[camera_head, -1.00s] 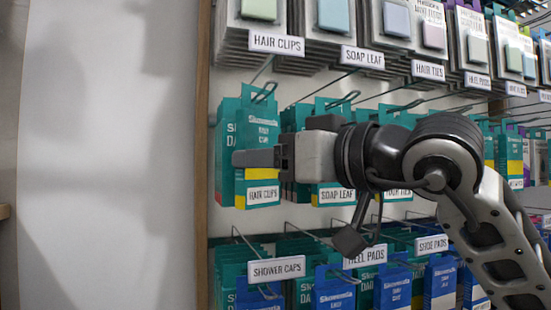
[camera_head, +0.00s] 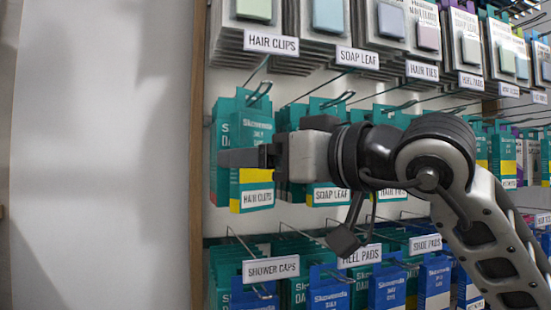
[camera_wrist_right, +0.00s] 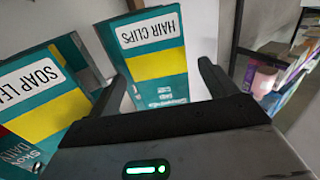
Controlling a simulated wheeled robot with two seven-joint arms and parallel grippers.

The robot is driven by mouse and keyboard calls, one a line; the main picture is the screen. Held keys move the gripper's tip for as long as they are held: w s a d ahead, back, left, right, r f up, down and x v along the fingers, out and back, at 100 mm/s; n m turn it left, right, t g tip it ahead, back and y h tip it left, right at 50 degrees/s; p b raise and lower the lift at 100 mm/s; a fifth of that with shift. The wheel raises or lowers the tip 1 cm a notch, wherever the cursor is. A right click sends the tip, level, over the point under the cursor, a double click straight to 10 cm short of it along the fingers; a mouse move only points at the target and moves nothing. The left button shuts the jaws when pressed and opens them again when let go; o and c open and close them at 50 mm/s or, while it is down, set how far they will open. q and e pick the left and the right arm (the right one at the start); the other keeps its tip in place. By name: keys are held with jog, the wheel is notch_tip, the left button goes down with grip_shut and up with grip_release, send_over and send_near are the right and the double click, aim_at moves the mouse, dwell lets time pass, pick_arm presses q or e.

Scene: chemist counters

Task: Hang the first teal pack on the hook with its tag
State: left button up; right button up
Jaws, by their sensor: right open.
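The front teal pack (camera_head: 252,130), with a yellow band and a white HAIR CLIPS tag (camera_head: 258,198), is at the wire hook (camera_head: 259,92) nearest the left edge of the middle row. Its top meets the hook loop. Another teal pack (camera_head: 222,130) shows behind it. My right gripper (camera_head: 226,158) lies across the front pack and hides part of its middle. In the wrist view my right gripper (camera_wrist_right: 163,72) is open, its fingers on either side of the front pack (camera_wrist_right: 158,92); I cannot tell whether they touch it. My left gripper is not in view.
SOAP LEAF packs (camera_wrist_right: 45,105) hang close beside the left finger in the wrist view. Grey packs (camera_head: 252,25) hang above and SHOWER CAPS packs (camera_head: 270,290) below. A wooden upright (camera_head: 197,150) edges the rack, with bare wall (camera_head: 100,130) left of it.

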pick_arm(q)
jog(key=b, duration=0.2)
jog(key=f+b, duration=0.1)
jog(key=b, duration=0.1)
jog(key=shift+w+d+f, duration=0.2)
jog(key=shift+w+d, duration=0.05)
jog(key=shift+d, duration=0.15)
pick_arm(e)
jog(key=v, duration=1.6)
